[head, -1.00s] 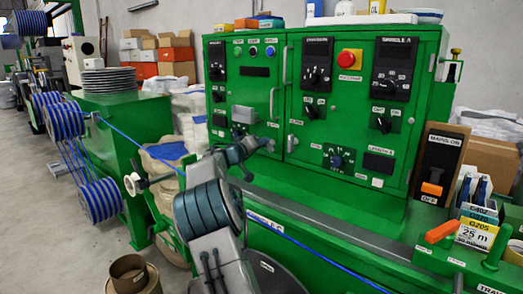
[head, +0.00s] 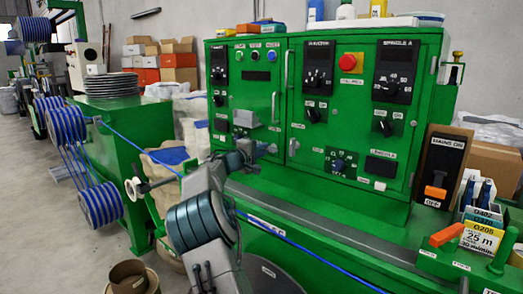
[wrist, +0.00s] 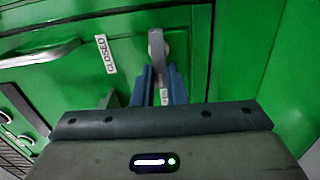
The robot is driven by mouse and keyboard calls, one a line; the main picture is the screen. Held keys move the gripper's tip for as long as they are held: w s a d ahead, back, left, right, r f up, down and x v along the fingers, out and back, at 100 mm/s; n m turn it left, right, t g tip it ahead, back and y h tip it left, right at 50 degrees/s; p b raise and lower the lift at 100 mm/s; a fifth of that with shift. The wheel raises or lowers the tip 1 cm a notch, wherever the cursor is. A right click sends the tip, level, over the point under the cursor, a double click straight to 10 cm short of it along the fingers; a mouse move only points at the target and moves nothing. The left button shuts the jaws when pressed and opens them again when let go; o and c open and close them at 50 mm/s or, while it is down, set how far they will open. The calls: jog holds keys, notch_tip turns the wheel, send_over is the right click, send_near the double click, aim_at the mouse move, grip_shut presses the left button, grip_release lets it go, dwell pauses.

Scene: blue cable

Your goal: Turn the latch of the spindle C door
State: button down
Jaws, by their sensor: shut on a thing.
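The door latch is a small grey lever (wrist: 157,45) in the wrist view, on the green door near its edge. Its free end points toward my gripper (wrist: 158,72), whose blue-grey fingers are shut on it. A "CLOSED" label (wrist: 106,54) is left of the latch. Another label (wrist: 164,97) shows partly between the fingers, too small to read. In the head view, my gripper (head: 259,149) reaches the lower right edge of the left cabinet door (head: 240,90), and its fingers largely hide the latch. I cannot read a spindle C label.
A vertical handle (head: 274,107) stands above the latch. A similar latch (head: 293,147) is on the neighbouring right door. A red button (head: 351,62) and several knobs cover the right panel. A blue cable (head: 145,155) runs from the spools (head: 100,203) behind my arm.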

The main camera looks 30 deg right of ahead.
dwell(0.5)
jog(key=c, duration=1.5)
grip_release()
jog(key=shift+o, duration=0.2)
jog(key=b+v, duration=0.2)
jog(key=v, duration=1.2)
jog(key=shift+d, duration=0.1)
